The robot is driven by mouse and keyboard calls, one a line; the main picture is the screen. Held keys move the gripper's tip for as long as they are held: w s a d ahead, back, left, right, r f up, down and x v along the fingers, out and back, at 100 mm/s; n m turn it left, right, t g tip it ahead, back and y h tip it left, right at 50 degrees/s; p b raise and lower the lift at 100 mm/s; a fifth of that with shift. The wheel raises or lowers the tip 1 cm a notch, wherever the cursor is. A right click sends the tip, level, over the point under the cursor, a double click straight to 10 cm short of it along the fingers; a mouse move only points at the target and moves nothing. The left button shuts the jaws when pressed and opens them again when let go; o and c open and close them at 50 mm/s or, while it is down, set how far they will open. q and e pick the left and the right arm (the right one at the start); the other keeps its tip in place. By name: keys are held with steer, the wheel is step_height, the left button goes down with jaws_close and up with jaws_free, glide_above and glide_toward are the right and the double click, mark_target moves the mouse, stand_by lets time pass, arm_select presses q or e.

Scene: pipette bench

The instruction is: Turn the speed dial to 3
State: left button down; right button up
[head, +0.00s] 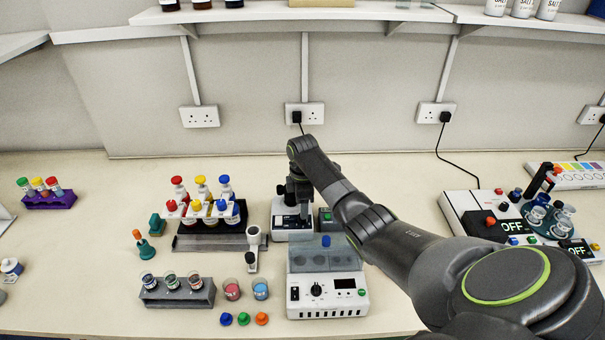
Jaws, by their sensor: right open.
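A black round dial (316,289) sits on the front panel of a white bench device (330,311) at the lower middle. The marks around it are too small to read. A small dark display (345,283) is to its right and a black switch to its left. My right gripper (300,207) points down above and behind this device, over a second white device (287,233). It is open and apart from the dial. Its fingers blend with the dark parts there, so contact with the second device cannot be told. My left gripper is out of view.
A rack with coloured caps (208,239), a grey tube rack (178,291), two small beakers (260,289) and loose caps (243,319) stand left of the device. A white device reading OFF (473,214) is at right. My right arm covers the bench right of the dial.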

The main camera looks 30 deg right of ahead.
step_height(320, 180, up, 14)
steer(key=shift+f, duration=0.2)
stand_by(0.6)
